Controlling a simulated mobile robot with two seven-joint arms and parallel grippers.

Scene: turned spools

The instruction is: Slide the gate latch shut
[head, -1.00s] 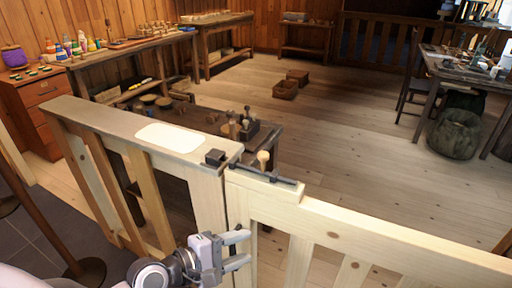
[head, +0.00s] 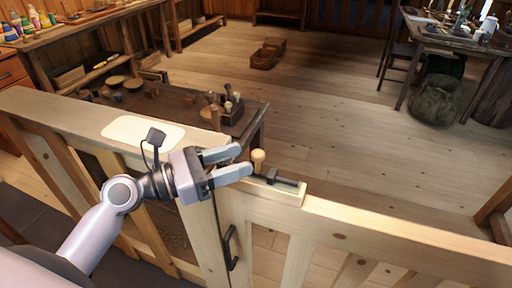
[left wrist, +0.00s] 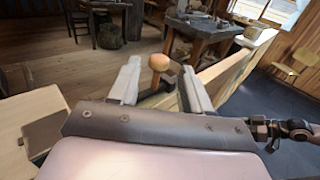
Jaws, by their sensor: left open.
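The latch (head: 285,182) is a dark bar on top of the pale wooden gate (head: 370,226), with a round light-wood knob (head: 258,157) standing up from it. My left gripper (head: 243,161) is open above the gate's end, its fingertips just at the knob. In the left wrist view the knob (left wrist: 159,63) shows between the two open fingers (left wrist: 160,84), with no clear contact. The left part of the bar and the keeper on the post are hidden behind my gripper in the head view.
A wide fence rail (head: 50,107) with a white plate (head: 120,130) on it runs left of the gate. A black pull handle (head: 230,247) is on the gate's side. A low dark bench (head: 180,100) with turned pieces stands behind.

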